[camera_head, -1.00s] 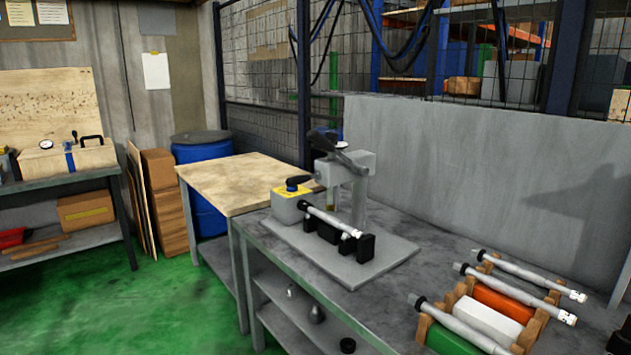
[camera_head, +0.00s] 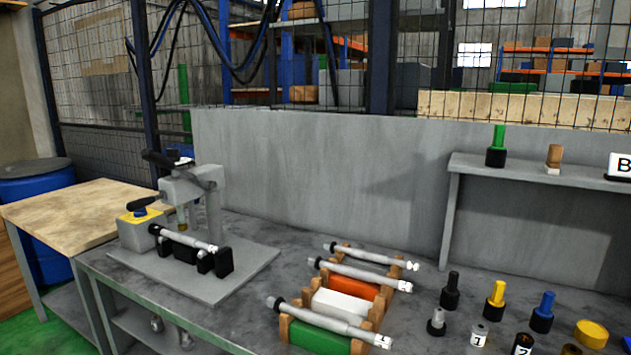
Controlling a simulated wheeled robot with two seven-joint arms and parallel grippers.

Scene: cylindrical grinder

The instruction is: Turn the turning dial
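A black dial-like knob (camera_head: 141,204) sits on a yellow plate on top of a small grey box (camera_head: 143,233), at the left end of the grinder fixture. I take this to be the turning dial; its exact setting is too small to read. The grey fixture (camera_head: 192,185) stands beside it with a black lever on top. A grey cylindrical workpiece (camera_head: 185,240) lies in black supports on the base plate (camera_head: 240,272). Neither of my grippers is in view.
A rack of wooden holders (camera_head: 405,286) with several grey cylinders stands right of the fixture. Several coloured handled pieces, including a yellow one (camera_head: 496,297), stand farther right. A shelf (camera_head: 520,166) stands at the back right. A wooden-topped table (camera_head: 75,215) adjoins the bench at left.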

